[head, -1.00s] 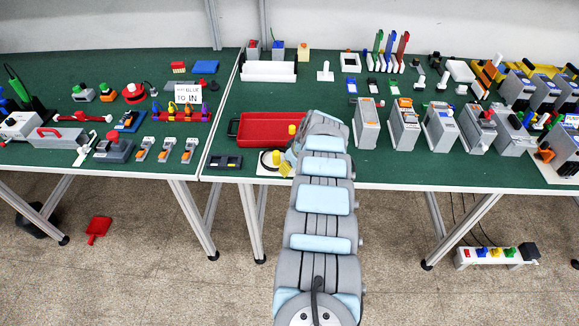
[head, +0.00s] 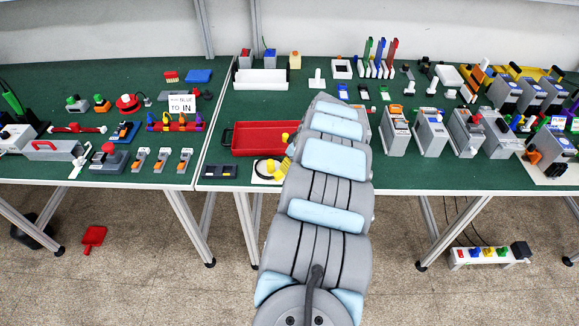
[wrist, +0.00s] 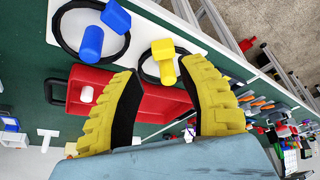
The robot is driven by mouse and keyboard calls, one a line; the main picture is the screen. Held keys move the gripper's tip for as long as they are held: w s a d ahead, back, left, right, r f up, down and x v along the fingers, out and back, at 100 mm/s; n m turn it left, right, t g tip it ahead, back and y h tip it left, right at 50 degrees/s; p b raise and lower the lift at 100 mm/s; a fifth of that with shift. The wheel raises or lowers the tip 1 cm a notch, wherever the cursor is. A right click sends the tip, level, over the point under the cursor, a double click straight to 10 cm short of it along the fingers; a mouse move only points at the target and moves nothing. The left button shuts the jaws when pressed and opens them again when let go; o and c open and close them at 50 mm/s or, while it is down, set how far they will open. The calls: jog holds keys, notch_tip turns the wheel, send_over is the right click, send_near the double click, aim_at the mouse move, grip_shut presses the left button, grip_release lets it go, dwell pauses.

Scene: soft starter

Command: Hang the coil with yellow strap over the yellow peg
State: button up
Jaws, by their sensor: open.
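The black coil (wrist: 146,74) lies on the white plate at the table's front edge in the wrist view. Two yellow pieces are at it: a block (wrist: 163,48) and a cylinder (wrist: 168,72); I cannot tell for sure which is strap and which is peg.
A second black coil with blue pieces (wrist: 92,42) lies beside it on the white plate (wrist: 210,50). A red tray (head: 250,139) sits just behind the plate. Grey boxed devices (head: 430,133) stand to the right.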

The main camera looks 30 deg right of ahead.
jog(key=shift+v, duration=1.1)
jog(key=shift+s, duration=0.1)
